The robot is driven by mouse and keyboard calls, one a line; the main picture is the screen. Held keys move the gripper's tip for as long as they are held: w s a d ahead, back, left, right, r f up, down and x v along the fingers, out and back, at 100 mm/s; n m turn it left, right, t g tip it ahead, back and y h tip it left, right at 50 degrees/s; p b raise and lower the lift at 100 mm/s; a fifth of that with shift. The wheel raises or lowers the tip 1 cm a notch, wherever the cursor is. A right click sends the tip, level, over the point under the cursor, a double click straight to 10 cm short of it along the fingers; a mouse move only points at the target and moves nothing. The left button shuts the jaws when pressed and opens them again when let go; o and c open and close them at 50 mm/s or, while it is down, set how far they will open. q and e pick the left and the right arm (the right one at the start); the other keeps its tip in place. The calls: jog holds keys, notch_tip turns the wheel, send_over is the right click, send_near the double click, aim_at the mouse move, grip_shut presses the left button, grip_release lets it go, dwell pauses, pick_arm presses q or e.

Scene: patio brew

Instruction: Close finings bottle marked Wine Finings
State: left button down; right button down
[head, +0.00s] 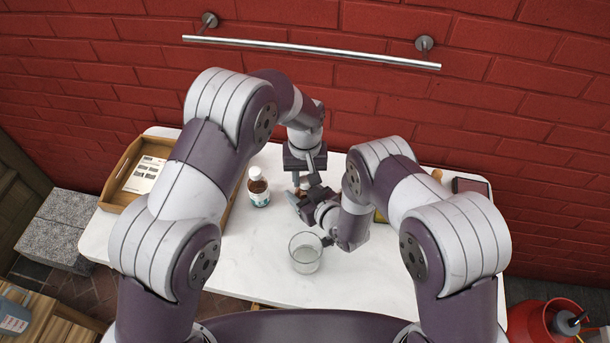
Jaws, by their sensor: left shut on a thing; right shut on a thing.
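My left gripper (308,178) comes down from above, shut, with its fingers pointing down over a small brown bottle (304,187). What it grips looks like the bottle's cap, mostly hidden by the fingers. My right gripper (298,199) reaches in from the right just below and is shut on that bottle. The bottle is largely covered by the grippers, and its label cannot be read. Whether the cap sits on the neck cannot be told.
Another brown bottle (259,190) with a white cap and pale label stands left of the grippers. A clear glass beaker (305,252) stands in front. A wooden tray (121,180) with a printed card is at left. The white tabletop (255,270) is clear at front left.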

pick_arm(q)
jog(key=c, duration=0.8)
grip_release()
jog(key=shift+r, duration=0.1)
notch_tip(320, 180, up, 4)
jog(key=shift+r, duration=0.3)
jog(key=shift+c, duration=0.3)
notch_tip(320, 180, up, 3)
jog(key=n, duration=0.6)
jog(key=shift+r+n, duration=0.15)
jog(key=shift+n, duration=0.15)
